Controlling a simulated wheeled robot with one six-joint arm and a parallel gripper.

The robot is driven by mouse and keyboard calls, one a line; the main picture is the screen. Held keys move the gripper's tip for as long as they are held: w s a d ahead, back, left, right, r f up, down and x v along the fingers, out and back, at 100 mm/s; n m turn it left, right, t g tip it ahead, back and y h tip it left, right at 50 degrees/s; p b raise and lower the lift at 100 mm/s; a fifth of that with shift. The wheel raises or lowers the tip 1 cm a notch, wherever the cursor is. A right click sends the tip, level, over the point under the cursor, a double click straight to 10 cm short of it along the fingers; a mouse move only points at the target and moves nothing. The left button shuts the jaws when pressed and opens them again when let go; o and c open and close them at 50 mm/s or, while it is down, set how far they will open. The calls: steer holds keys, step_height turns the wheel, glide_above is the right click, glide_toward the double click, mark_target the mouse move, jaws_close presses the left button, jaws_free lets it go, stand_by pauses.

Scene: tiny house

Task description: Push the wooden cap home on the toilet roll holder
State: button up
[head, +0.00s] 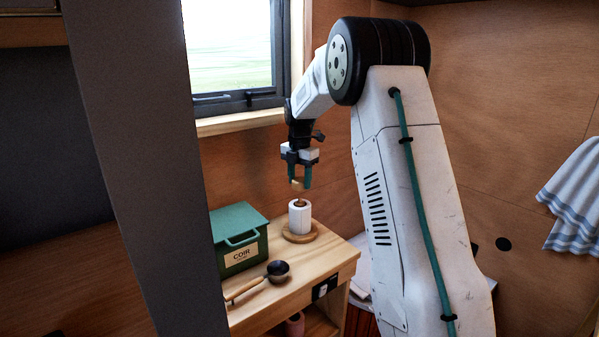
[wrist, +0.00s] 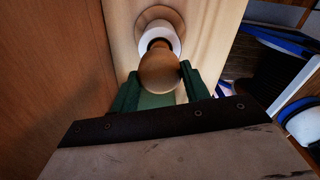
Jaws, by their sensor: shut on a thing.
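The wooden cap (wrist: 160,73) is a round wooden knob, held between the green fingers of my gripper (head: 299,180). In the head view the cap (head: 298,185) shows small between the fingertips. The toilet roll holder stands upright on the shelf top, with a round wooden base (head: 299,237) and a white roll (head: 300,217) on it. The top of its wooden post (head: 299,203) shows above the roll. The cap is above the post, with a visible gap between them. In the wrist view the cap partly covers the roll (wrist: 152,36) and the post.
A green box labelled COIR (head: 238,238) stands left of the holder. A black scoop (head: 277,270) with a wooden handle lies in front of it. The wooden shelf top (head: 325,254) is bare right of the holder. A window (head: 228,45) and wooden wall are behind.

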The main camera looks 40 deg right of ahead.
steer(key=shift+f, duration=1.2)
steer(key=shift+f, duration=1.3)
stand_by(0.4)
steer(key=o, duration=1)
steer(key=shift+o, duration=0.2)
step_height(320, 180, up, 8)
steer(key=shift+f, duration=0.15)
